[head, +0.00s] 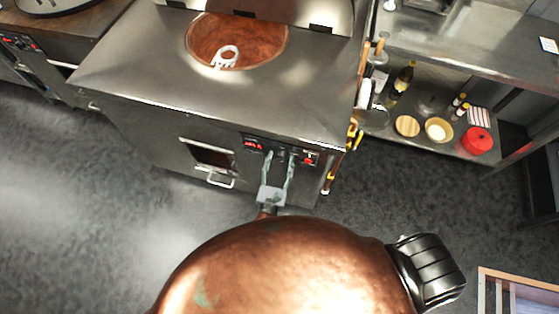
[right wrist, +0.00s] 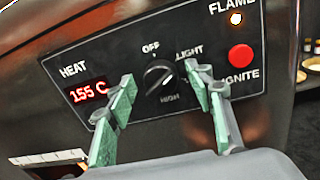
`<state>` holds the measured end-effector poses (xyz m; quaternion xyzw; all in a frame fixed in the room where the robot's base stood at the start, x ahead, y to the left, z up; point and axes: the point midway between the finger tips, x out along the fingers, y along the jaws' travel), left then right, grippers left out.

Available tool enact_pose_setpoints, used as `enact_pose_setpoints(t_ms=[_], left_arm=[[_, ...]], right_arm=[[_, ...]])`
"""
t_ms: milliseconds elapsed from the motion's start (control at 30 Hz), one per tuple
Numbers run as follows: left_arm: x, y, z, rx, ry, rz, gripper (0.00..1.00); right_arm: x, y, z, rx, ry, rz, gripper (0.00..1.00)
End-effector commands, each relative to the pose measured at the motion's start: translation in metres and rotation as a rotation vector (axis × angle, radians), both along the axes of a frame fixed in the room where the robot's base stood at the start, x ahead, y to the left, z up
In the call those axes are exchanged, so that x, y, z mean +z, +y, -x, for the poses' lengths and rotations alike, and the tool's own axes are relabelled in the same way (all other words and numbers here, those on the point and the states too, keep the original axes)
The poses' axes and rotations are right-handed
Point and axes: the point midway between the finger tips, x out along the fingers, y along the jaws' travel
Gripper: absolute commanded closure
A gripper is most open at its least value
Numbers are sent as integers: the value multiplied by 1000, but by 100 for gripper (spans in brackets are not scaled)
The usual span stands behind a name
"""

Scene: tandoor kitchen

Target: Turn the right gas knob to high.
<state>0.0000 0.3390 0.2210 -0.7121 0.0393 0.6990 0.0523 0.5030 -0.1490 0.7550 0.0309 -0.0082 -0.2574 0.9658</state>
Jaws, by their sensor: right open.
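The black gas knob (right wrist: 158,76) sits on the black control panel (head: 263,146) on the front of the steel tandoor. In the right wrist view it has a pale pointer mark, slanted, with OFF above, LIGHT at upper right and HIGH below; I cannot tell its exact setting. It is the only knob I see on this panel. My right gripper (head: 280,156) is open in front of the panel, its two green-padded fingers on either side of the knob with gaps visible. In the head view the fingers largely hide the knob. My left gripper is not in view.
The panel has a HEAT display (right wrist: 88,92) reading 155 C, a red IGNITE button (right wrist: 241,56) and a glowing FLAME light (right wrist: 236,18). A small oven door (head: 212,157) with a handle is left of the panel. Shelves (head: 463,50) with bottles and bowls stand right.

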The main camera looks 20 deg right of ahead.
Motion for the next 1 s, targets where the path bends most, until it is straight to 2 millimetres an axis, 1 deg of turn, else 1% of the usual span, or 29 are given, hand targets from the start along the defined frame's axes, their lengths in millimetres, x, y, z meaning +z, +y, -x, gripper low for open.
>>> enact_pose_setpoints(t_ms=[233, 833, 867, 900, 1000], left_arm=[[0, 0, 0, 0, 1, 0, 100], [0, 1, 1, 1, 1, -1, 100], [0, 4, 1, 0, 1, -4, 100], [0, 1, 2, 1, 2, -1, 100], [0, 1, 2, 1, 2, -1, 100]], right_arm=[[0, -1, -1, 0, 0, -1, 52], [0, 0, -1, 1, 0, -1, 93], [0, 4, -1, 1, 0, -2, 94], [0, 2, -1, 1, 0, -2, 94], [0, 1, -1, 3, -4, -7, 94]])
